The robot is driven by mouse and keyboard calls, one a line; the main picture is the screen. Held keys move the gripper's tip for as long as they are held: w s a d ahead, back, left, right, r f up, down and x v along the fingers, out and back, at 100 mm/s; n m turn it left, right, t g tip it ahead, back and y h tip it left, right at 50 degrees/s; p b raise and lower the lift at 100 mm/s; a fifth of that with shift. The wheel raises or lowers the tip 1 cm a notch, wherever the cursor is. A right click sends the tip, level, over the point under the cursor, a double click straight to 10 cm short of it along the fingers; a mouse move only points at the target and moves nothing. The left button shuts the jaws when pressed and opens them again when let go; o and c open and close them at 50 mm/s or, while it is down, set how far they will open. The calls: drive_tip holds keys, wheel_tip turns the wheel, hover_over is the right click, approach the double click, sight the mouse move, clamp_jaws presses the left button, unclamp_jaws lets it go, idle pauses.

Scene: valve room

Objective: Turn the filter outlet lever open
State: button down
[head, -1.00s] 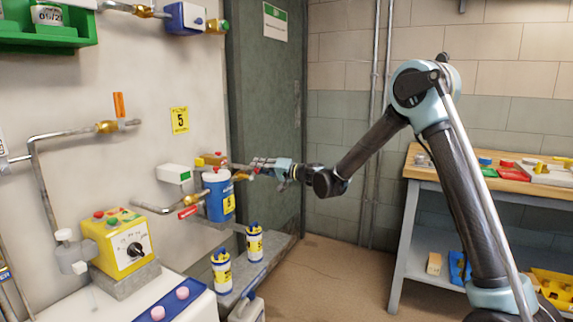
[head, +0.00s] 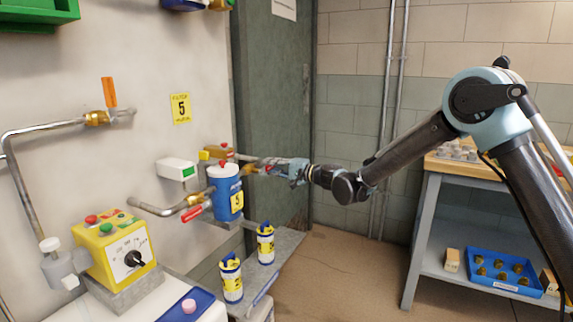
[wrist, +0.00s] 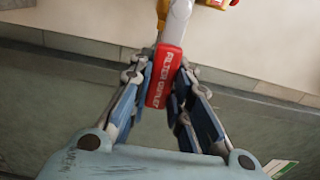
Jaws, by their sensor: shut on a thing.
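The filter outlet lever (wrist: 165,78) has a red grip with white lettering, seen in the wrist view. My gripper (wrist: 163,90) has its fingers on both sides of this red grip, shut on it. The lever's pale shank runs up from the grip toward a yellow part at the top edge. In the head view my gripper (head: 262,166) is just right of the blue filter canister (head: 225,190) on the wall piping. The grip itself is mostly hidden there by the fingers.
Another red-handled lever (head: 195,212) sits left of the canister. Two blue-and-white canisters (head: 231,278) stand on a ledge below. A yellow control box (head: 115,250) is at lower left. A workbench (head: 470,172) stands right, with open floor between.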

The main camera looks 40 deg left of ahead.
drive_tip(key=shift+w+f+m, duration=0.15)
drive_tip(key=shift+w+m, duration=0.15)
drive_tip(key=shift+w, duration=0.05)
drive_tip(key=c, duration=1.5)
unclamp_jaws()
drive_tip(key=shift+c, duration=0.2)
drive_tip(key=shift+o, duration=0.4)
drive_tip(key=shift+s, duration=0.2)
drive_tip(key=v, duration=1.2)
